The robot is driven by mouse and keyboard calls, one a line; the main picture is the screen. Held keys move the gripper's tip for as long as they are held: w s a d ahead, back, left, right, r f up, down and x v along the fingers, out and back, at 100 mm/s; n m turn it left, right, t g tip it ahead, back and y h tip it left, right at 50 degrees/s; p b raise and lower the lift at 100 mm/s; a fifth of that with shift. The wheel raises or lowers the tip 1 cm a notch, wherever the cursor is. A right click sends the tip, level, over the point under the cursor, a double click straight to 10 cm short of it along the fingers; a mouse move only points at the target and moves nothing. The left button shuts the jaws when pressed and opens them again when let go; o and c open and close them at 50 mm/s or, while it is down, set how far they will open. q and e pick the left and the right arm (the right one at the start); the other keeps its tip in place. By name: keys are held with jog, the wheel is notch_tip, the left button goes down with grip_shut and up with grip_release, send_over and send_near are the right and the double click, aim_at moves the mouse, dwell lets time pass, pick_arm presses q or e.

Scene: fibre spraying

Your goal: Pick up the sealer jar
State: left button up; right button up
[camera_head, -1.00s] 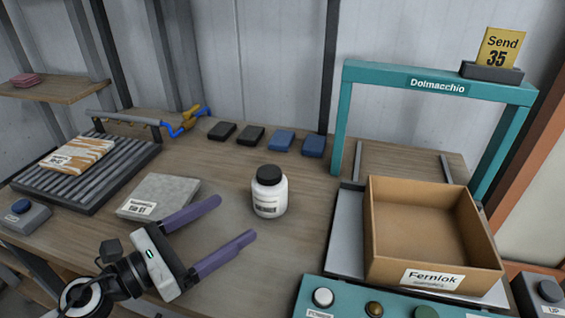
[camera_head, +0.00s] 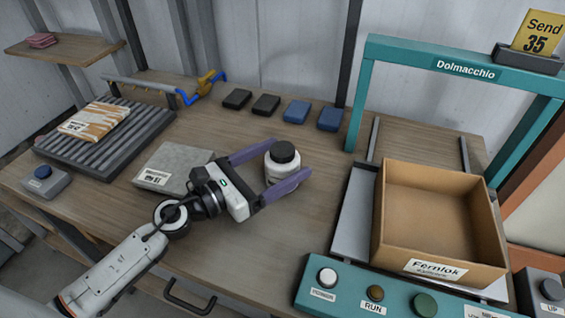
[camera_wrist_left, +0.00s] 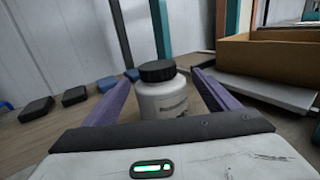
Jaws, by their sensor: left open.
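The sealer jar (camera_head: 281,163) is white with a black lid and stands upright on the wooden table. My left gripper (camera_head: 278,163) is open, with one purple finger on each side of the jar. The near finger hides part of the jar's lower side in the head view. In the left wrist view the jar (camera_wrist_left: 166,92) stands between the fingers, and a gap shows on its left. I cannot tell whether the right-hand finger touches it. My right gripper is not in view.
A cardboard box (camera_head: 437,261) sits under a teal frame (camera_head: 465,70) at the right. A grey slab (camera_head: 172,160) lies left of the gripper. Several dark and blue blocks (camera_head: 297,111) lie behind the jar. A teal button panel (camera_head: 340,290) is at the front.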

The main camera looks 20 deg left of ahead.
pick_arm(q)
jog(key=shift+w+d, duration=0.25)
jog(key=shift+w, duration=0.05)
jog(key=shift+c, duration=0.3)
jog(key=c, duration=1.1)
jog(key=shift+c, duration=0.7)
jog(key=shift+r, duration=0.2)
